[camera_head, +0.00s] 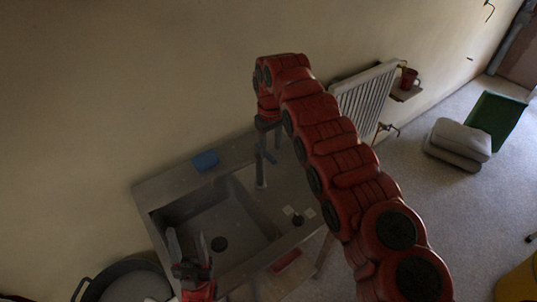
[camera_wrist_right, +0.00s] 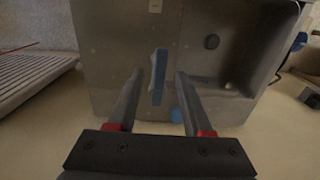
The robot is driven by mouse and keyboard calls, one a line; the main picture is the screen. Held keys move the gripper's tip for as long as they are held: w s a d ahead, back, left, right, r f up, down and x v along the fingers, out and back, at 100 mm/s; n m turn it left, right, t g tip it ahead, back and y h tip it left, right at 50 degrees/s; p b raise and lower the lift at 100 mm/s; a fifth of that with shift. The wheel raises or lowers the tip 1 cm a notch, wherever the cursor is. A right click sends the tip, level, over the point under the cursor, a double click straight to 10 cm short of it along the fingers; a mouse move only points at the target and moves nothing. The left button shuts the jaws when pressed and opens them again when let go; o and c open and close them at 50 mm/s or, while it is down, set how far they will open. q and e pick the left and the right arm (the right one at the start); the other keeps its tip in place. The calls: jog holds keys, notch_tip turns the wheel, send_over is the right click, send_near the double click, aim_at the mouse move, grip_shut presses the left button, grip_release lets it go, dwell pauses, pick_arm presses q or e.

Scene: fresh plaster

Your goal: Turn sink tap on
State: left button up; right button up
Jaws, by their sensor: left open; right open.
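The grey sink (camera_head: 150,190) stands against the wall, its basin to the left and flat counter to the right. The tap (camera_head: 261,172) rises from the counter beside the basin. My right gripper (camera_head: 268,132) reaches over the tap from above, fingers pointing down. In the right wrist view the bluish-grey tap (camera_wrist_right: 158,75) shows between the open fingers of my right gripper (camera_wrist_right: 157,82), with gaps on both sides. Whether a finger touches it I cannot tell. My left gripper (camera_head: 188,243) is open and empty at the sink's front left, near the basin.
A blue sponge-like block (camera_head: 206,160) lies on the sink's back edge. A radiator (camera_head: 365,95) is on the wall to the right, with a red mug (camera_head: 409,77) beyond. A dark tub (camera_head: 128,283) stands at lower left.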

aim_at(270, 157)
notch_tip(270, 157, up, 9)
jog(key=p, duration=0.4)
jog(key=shift+f, duration=0.15)
